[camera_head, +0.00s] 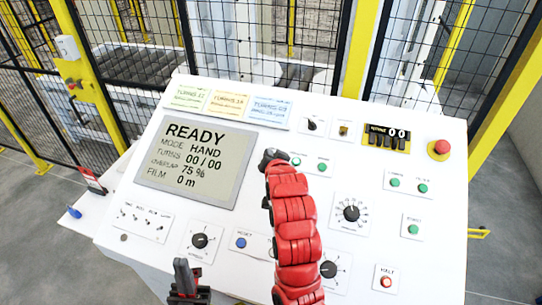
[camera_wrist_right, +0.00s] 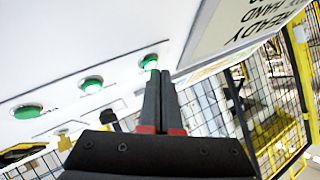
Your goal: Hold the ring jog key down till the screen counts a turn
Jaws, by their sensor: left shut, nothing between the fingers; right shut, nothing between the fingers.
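The white console's screen (camera_head: 203,163) reads READY, mode HAND, turns 00/00, overlap 75 %, film 0 m. My right gripper (camera_head: 272,156) is shut just right of the screen and hides the panel beneath it. In the wrist view its shut fingertips (camera_wrist_right: 155,75) are at a green key (camera_wrist_right: 150,62), the one nearest the screen; I cannot tell whether they touch or press it. Two more green keys (camera_head: 296,161) (camera_head: 322,167) lie to its right. Their labels are too small to read, so I cannot tell which is ring jog. My left gripper (camera_head: 184,268) is shut and empty near the console's front edge.
Several knobs, a blue key (camera_head: 241,243) and a red key (camera_head: 386,282) are nearer the front. Black mesh fencing with yellow posts (camera_head: 361,50) stands behind.

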